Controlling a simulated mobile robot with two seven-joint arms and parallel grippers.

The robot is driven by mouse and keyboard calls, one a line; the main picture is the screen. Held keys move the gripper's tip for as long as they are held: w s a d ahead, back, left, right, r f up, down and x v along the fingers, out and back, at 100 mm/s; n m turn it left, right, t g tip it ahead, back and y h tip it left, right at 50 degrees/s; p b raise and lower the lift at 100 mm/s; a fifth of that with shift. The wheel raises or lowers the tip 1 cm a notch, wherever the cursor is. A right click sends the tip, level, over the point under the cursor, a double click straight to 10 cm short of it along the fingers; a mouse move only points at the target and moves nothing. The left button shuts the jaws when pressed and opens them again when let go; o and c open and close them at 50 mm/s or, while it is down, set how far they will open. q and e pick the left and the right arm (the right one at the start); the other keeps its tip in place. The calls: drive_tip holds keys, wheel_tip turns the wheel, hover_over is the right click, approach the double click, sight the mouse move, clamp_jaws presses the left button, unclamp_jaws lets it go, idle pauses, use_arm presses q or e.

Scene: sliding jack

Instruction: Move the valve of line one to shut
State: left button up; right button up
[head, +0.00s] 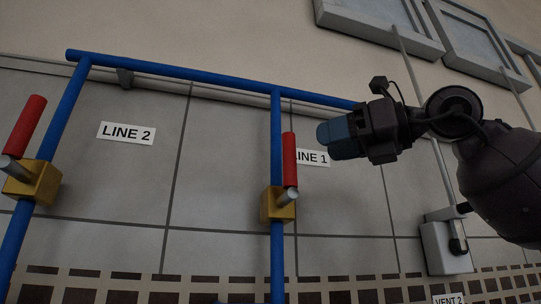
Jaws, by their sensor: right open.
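The line one valve has a yellow body (277,205) on a blue vertical pipe, with a red handle (289,160) that points up along the pipe. The LINE 1 label (313,157) is on the wall to its right, partly hidden by the handle. My right gripper (326,134) comes in from the right with its blue fingers a little right of the handle's upper end, apart from it in the picture. It is open and holds nothing visible. My left gripper is not in view.
A second valve (33,182) with a red handle is on the left pipe, beside the LINE 2 label (127,133). A blue pipe (185,72) runs across the top. A pale box (444,248) is on the wall at right, above a VENT 2 label (448,300).

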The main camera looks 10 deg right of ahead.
sight(295, 150)
drive_tip(key=p+x, duration=0.2)
drive_tip(key=x, duration=0.6)
drive_tip(key=shift+w+a, duration=0.75)
drive_tip(key=shift+a, duration=0.05)
clamp_jaws()
